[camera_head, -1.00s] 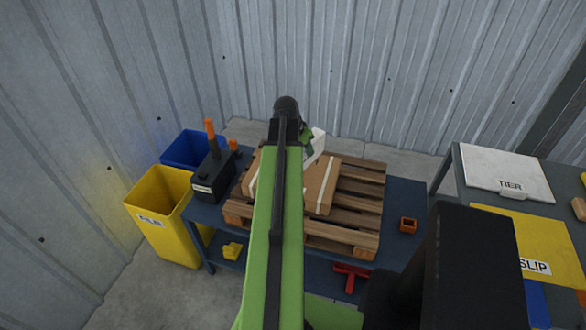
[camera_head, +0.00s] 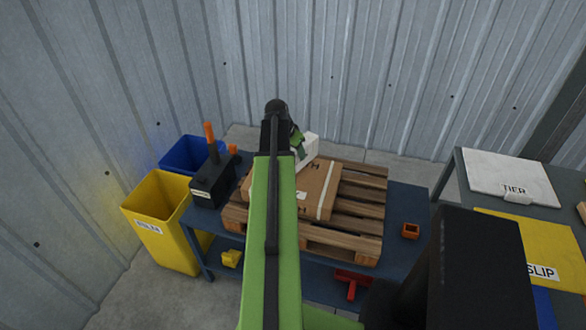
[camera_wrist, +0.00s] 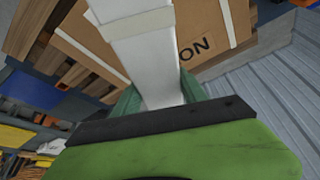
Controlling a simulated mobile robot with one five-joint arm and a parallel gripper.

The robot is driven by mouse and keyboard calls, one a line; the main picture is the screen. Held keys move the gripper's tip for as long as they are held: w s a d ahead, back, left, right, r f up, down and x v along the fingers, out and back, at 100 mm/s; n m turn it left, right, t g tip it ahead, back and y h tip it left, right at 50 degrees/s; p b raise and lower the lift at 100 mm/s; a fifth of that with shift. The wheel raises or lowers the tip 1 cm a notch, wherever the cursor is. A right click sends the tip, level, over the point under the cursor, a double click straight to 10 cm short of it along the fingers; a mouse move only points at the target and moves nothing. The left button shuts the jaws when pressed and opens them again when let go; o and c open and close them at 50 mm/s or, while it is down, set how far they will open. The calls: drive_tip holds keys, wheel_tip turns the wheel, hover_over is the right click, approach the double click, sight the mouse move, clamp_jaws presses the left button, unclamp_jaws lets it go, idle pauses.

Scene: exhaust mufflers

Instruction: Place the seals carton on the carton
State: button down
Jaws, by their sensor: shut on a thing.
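The seals carton shows as a small white box (camera_head: 309,147) at the end of my arm in the head view; no print on it is readable. My gripper (camera_wrist: 160,94) is shut on this white box (camera_wrist: 150,60), with a green finger on each side in the wrist view. The brown carton (camera_head: 318,186) with white straps lies on the wooden pallet (camera_head: 358,213), partly hidden by my arm. In the wrist view the carton (camera_wrist: 205,22) lies beyond the white box, with the letters "ON" showing. I cannot tell whether the two touch.
The pallet is on a blue table (camera_head: 405,203). A black box with an orange handle (camera_head: 212,183) stands left of it. Yellow (camera_head: 165,240) and blue (camera_head: 183,152) bins stand further left.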

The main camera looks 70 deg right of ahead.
drive_tip(key=shift+w, duration=0.2)
wheel_tip(320, 180, down, 4)
drive_tip(key=b, duration=0.4)
drive_tip(key=shift+f, duration=0.25)
drive_tip(key=shift+r, duration=0.25)
drive_tip(key=shift+f, duration=0.1)
drive_tip(key=c, duration=1.1)
unclamp_jaws()
drive_tip(key=shift+f, duration=0.1)
drive_tip(key=o, duration=0.5)
drive_tip(key=p+v, duration=1.1)
drive_tip(key=v, duration=0.1)
drive_tip(key=shift+a+r, duration=0.1)
drive_tip(key=shift+r, duration=0.2)
drive_tip(key=shift+f, duration=0.1)
